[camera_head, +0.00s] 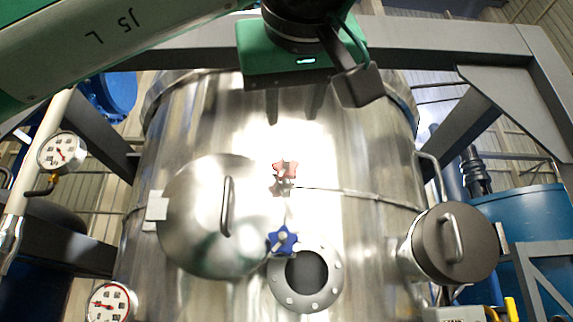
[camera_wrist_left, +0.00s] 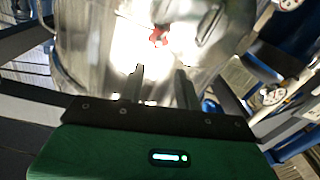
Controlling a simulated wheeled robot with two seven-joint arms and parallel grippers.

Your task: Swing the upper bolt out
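The upper bolt has a red star-shaped knob (camera_head: 285,168) and sits at the upper right edge of the round hatch cover (camera_head: 200,222) on the steel vessel. The red knob also shows in the left wrist view (camera_wrist_left: 158,36), beyond the fingertips. A second bolt with a blue star knob (camera_head: 283,241) sits lower on the same edge. My left gripper (camera_head: 294,112) is above the red knob in the head view, apart from it. Its two fingers (camera_wrist_left: 160,82) are spread with nothing between them. My right gripper is in neither view.
The cover has a curved handle (camera_head: 228,206) and a pale hinge block (camera_head: 156,208). A round flanged port (camera_head: 308,292) lies below the blue knob. A dark capped port (camera_head: 455,243) sticks out at right. Gauges (camera_head: 62,152) stand at left, and grey frame beams (camera_head: 430,45) cross above.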

